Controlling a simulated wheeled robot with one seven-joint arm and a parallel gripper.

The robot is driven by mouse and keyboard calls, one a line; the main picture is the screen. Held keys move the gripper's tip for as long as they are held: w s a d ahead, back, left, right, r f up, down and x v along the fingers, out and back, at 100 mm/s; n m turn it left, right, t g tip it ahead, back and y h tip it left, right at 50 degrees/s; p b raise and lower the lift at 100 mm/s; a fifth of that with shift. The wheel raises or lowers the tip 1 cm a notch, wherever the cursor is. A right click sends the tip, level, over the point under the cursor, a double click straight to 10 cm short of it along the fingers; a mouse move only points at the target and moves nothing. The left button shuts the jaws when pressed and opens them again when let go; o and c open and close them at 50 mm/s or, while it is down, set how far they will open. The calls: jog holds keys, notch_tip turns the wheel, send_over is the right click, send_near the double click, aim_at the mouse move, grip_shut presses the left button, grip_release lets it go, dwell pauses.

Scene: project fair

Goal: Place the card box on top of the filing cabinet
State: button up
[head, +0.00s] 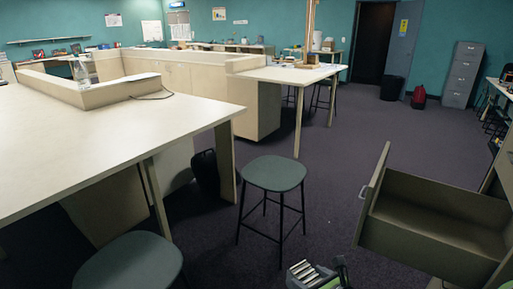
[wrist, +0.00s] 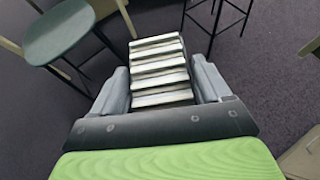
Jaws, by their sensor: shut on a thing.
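The card box (wrist: 160,68) shows in the wrist view as a block with white and dark stripes between the two grey fingers of my gripper (wrist: 162,84). My gripper is shut on it and holds it above the carpet. In the head view the card box (head: 303,271) is at the bottom edge, right of centre, with my gripper partly cut off there. A tall grey filing cabinet (head: 463,75) stands far off against the back wall at the right. Its top looks bare.
An open drawer (head: 430,224) juts out close by at the right. Stools (head: 274,174) (head: 130,262) stand ahead and at front left, beside a long table (head: 80,145). A red backpack (head: 419,97) and black bin (head: 392,88) are near the cabinet. Open carpet lies between.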

jog(key=s+r+n+g+y+p, duration=0.1)
jog(key=r+p, duration=0.1)
jog(key=r, duration=0.1)
jog(key=s+r+n+g+y+p, duration=0.1)
jog(key=r+n+p, duration=0.1)
jog(key=r+p, duration=0.1)
jog(key=s+r+n+g+y+p, duration=0.1)
jog(key=r+p, duration=0.2)
jog(key=r, duration=0.1)
jog(key=shift+s+d+n+y, duration=0.15)
jog(key=shift+s+n+y, duration=0.25)
jog(key=shift+s, duration=0.15)
